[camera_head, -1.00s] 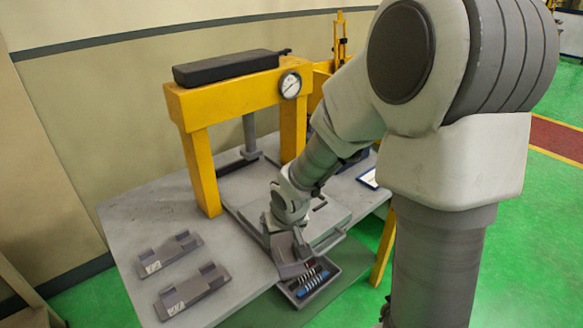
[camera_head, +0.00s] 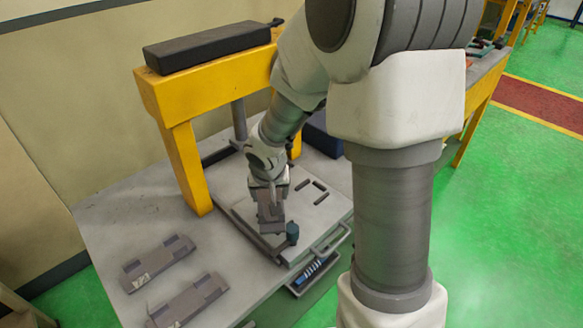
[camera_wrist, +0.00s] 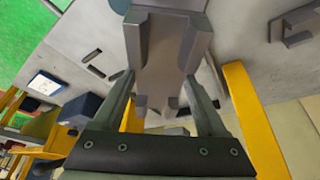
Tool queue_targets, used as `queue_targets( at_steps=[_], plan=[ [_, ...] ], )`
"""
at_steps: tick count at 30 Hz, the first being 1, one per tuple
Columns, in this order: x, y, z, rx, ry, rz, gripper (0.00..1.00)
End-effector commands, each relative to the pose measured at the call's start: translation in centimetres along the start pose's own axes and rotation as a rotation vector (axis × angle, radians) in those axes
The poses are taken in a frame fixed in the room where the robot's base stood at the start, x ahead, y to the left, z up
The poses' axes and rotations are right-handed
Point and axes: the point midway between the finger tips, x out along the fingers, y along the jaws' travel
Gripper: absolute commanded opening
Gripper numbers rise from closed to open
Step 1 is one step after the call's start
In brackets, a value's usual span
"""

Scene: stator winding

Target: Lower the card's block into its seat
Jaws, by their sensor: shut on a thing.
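My gripper (camera_head: 268,182) is shut on a grey block (camera_head: 270,212) and holds it over the front part of the press plate (camera_head: 245,228). I cannot tell whether the block touches the plate. In the wrist view the block (camera_wrist: 166,50) sits between my two fingers (camera_wrist: 160,100). A small teal cylinder (camera_head: 292,231) is at the block's right side. Dark slots (camera_head: 313,190) show in the plate to the right; they also show in the wrist view (camera_wrist: 96,72). A white card (camera_wrist: 45,83) lies on the table there; its print is unreadable. I cannot tell which opening is the seat.
A yellow press frame (camera_head: 180,95) stands close behind and left of my gripper. Two grey fixtures (camera_head: 157,262) (camera_head: 188,302) lie on the table at left. An open drawer (camera_head: 318,272) with a blue part is below the plate's front edge.

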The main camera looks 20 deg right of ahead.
Motion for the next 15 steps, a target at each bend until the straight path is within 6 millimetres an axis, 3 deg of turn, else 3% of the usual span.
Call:
queue_targets(
  at_steps=[15],
  plan=[
    [1.4,4.6,-5.1,0.63,0.001,0.26,0.0]
  ],
)
